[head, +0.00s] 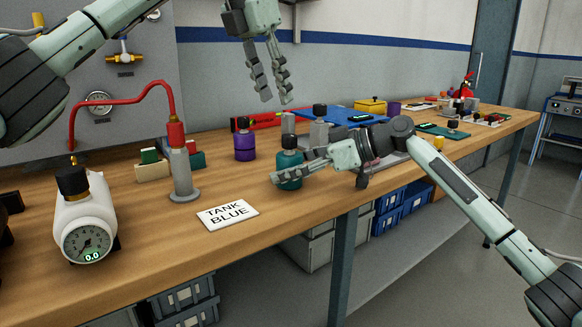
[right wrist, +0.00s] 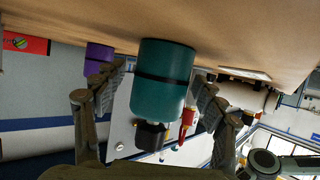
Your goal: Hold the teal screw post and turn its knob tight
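The teal screw post (head: 289,165) stands upright near the front edge of the workbench, with a black knob (head: 289,142) on top. In the right wrist view, which is upside down, the teal post (right wrist: 162,80) stands between my right gripper's fingers and its black knob (right wrist: 150,135) hangs below. My right gripper (head: 284,175) is low at the post and open. A gap shows between its left finger and the post; contact on the other side is unclear. My left gripper (head: 276,99) is open and empty, high above and slightly left of the post.
A "TANK BLUE" card (head: 228,214) lies front left. A grey cylinder with a red hose (head: 181,170) and a white gauge (head: 86,230) stand further left.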

